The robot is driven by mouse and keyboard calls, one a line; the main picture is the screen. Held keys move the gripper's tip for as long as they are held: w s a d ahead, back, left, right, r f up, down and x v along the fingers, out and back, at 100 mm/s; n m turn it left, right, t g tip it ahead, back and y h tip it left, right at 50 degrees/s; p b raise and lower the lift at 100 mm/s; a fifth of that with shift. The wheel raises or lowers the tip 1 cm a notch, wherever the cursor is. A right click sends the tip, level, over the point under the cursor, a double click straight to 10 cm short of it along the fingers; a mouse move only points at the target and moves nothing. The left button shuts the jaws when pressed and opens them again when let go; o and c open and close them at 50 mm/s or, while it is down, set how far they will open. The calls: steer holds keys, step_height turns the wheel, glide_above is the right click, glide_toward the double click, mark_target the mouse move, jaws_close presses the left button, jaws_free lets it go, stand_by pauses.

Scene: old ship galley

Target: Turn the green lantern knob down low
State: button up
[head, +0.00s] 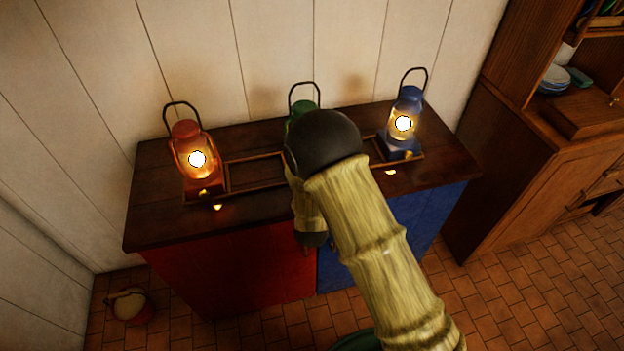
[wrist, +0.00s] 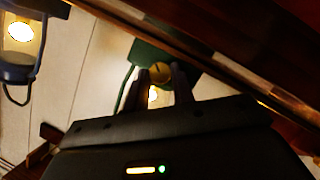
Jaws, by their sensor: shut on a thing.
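The green lantern (head: 303,108) stands in the middle of the counter in the head view, and my arm hides most of it. Its green base (wrist: 147,54) shows at the top middle of the wrist view, with a round brass knob (wrist: 160,71) on its face. My gripper (wrist: 160,77) is shut on the knob, one dark finger on each side. A small bright glow shows just below the knob in the wrist view. My arm hides the knob in the head view.
A lit red lantern (head: 186,133) stands to the left and a lit blue lantern (head: 409,103) to the right. A low wooden rail (head: 253,159) runs along the dark counter (head: 150,214). A bucket (head: 130,306) sits on the floor at left; a wooden cupboard (head: 500,190) stands at right.

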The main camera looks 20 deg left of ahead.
steer(key=o, duration=1)
steer(key=shift+s, duration=0.15)
steer(key=p+v, duration=0.4)
steer(key=v, duration=1.3)
steer(key=shift+r, duration=0.2)
